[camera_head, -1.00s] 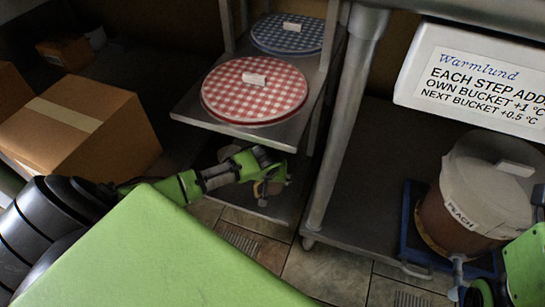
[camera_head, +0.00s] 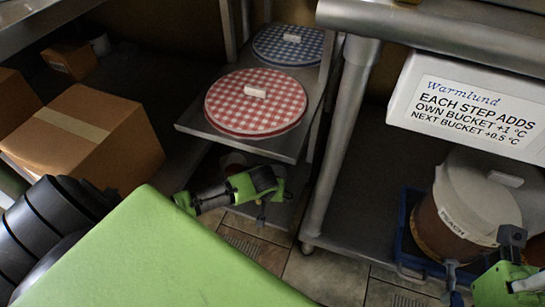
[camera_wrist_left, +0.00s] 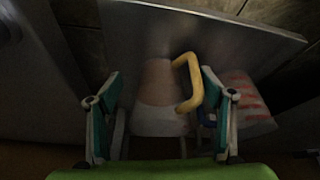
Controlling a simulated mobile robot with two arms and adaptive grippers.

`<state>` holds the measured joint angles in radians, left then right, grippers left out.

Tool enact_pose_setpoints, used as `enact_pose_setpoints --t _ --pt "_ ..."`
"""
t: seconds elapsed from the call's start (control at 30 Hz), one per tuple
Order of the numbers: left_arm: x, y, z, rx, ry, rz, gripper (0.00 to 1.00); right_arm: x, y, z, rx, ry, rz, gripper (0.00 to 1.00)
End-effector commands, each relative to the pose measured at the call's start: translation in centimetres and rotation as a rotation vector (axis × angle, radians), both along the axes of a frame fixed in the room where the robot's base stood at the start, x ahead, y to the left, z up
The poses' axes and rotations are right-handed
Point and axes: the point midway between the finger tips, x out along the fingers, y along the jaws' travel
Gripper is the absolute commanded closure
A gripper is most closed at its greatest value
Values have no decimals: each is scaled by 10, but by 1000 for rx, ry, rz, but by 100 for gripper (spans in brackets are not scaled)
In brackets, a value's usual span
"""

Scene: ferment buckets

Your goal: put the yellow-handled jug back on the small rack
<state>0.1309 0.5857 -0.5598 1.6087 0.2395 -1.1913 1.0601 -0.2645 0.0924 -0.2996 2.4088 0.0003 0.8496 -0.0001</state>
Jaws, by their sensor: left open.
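The yellow-handled jug (camera_wrist_left: 157,95) is on a grey metal shelf in the left wrist view. Its body looks pale and brownish, and its yellow handle (camera_wrist_left: 190,85) is on the right side. My left gripper (camera_wrist_left: 160,115) is open, with one finger on each side of the jug; I cannot tell whether they touch it. In the head view my left gripper (camera_head: 268,200) is low, in front of the small rack (camera_head: 290,145), and mostly hides the jug.
A red-checked lid (camera_head: 256,112) and a blue-checked lid (camera_head: 288,46) lie on the rack's upper shelf. A red-and-white striped item (camera_wrist_left: 245,98) lies right of the jug. A table leg (camera_head: 340,140) stands beside the rack.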

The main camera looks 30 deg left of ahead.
Motion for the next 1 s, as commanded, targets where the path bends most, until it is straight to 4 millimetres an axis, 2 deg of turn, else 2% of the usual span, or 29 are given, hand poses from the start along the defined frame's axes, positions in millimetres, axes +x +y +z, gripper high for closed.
enact_pose_setpoints --t 0.03,0.13,0.2,0.37,0.53,1.0 --pt "-13 -6 5 -3 4 -1 26 -1 0 3 1 25 1 100" --pt "-33 -15 5 -3 4 -1 26 -4 -2 -2 5 59 3 100" --pt "-45 -21 4 -4 3 0 26 -4 -2 7 5 48 2 100" --pt "-63 -28 2 -2 0 0 26 -4 -2 15 6 47 3 100" --pt "-70 -32 1 -2 -2 1 26 -4 -2 16 6 47 3 100" --pt "-71 -32 0 -1 -1 1 26 -3 -1 16 4 48 4 100"
